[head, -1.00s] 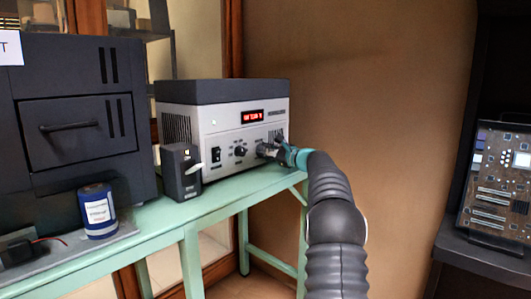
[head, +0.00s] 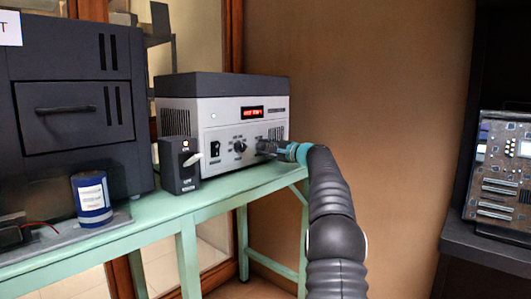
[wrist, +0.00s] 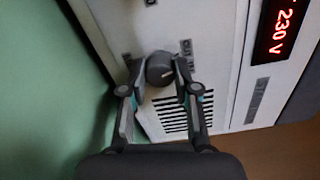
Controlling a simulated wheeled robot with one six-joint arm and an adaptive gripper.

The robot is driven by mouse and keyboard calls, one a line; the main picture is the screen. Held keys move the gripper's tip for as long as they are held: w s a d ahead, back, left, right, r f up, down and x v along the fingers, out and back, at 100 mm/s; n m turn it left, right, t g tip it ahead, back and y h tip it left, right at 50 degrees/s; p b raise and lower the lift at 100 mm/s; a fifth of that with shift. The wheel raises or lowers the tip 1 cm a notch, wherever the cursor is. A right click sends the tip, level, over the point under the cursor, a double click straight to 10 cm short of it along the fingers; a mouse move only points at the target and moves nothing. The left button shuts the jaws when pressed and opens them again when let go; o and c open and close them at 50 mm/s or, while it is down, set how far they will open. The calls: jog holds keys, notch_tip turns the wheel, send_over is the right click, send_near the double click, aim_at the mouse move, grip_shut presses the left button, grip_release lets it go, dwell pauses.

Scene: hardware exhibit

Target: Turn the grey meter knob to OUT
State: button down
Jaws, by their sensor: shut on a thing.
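In the wrist view, the grey meter knob (wrist: 159,68) sits on the pale front panel of a power unit, between the two fingers of my gripper (wrist: 161,73). The fingers are shut on its sides. The unit's red display (wrist: 281,30) reads about 230 V.
A small black box (head: 178,170) with a pale lever stands at the unit's left front. A blue can (head: 92,206) stands further left on the green bench (head: 160,228).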

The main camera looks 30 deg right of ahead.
jog(key=shift+n, duration=0.3)
jog(key=c, duration=0.9)
grip_release()
jog(key=shift+o, duration=0.2)
jog(key=shift+s, duration=0.1)
jog(key=v, duration=1.2)
